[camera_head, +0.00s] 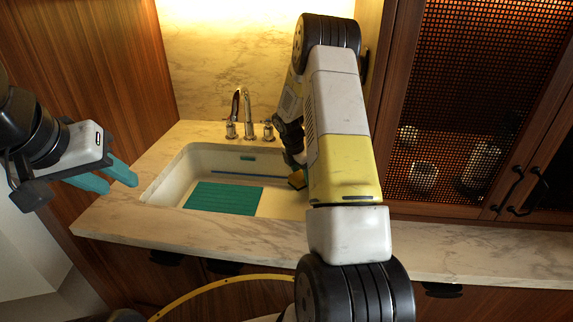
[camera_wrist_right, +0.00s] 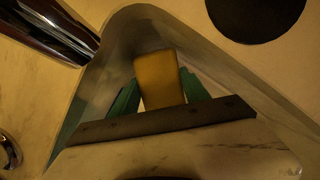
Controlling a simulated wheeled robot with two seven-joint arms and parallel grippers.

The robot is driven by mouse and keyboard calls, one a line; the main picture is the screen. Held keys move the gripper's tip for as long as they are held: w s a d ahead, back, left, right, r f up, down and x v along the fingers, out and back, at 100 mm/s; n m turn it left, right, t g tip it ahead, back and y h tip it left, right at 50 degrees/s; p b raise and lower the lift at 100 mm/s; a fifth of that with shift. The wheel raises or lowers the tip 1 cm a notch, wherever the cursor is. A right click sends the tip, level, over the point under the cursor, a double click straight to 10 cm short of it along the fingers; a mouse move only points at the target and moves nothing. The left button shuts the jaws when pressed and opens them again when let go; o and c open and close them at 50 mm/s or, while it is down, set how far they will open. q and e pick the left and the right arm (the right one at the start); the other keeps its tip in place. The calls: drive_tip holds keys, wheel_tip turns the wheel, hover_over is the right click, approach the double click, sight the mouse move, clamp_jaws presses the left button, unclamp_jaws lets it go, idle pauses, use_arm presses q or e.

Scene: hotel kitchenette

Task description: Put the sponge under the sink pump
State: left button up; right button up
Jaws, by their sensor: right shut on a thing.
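The yellow sponge (camera_head: 296,180) shows in the head view as a small patch at the right side of the sink (camera_head: 168,178), partly hidden by my right arm. In the right wrist view the sponge (camera_wrist_right: 159,75) stands between the green fingers of my right gripper (camera_wrist_right: 155,98), which is shut on it. The chrome faucet (camera_head: 245,112), which I take as the sink pump, stands behind the sink, left of my right arm. A chrome cylinder (camera_wrist_right: 50,30) shows at the upper left of the wrist view. My left gripper (camera_head: 120,184) is open and empty, left of the sink.
A teal ribbed mat (camera_head: 222,198) lies in the sink. The marble counter (camera_head: 200,232) is clear in front. A cabinet with a mesh door (camera_head: 460,90) stands at the right. A dark round spot (camera_wrist_right: 255,12) shows at the top right of the wrist view.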

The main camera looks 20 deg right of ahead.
drive_tip(key=shift+f, duration=0.3)
drive_tip(key=shift+f, duration=0.25)
drive_tip(key=o, duration=1.4)
drive_tip(key=shift+o, duration=0.2)
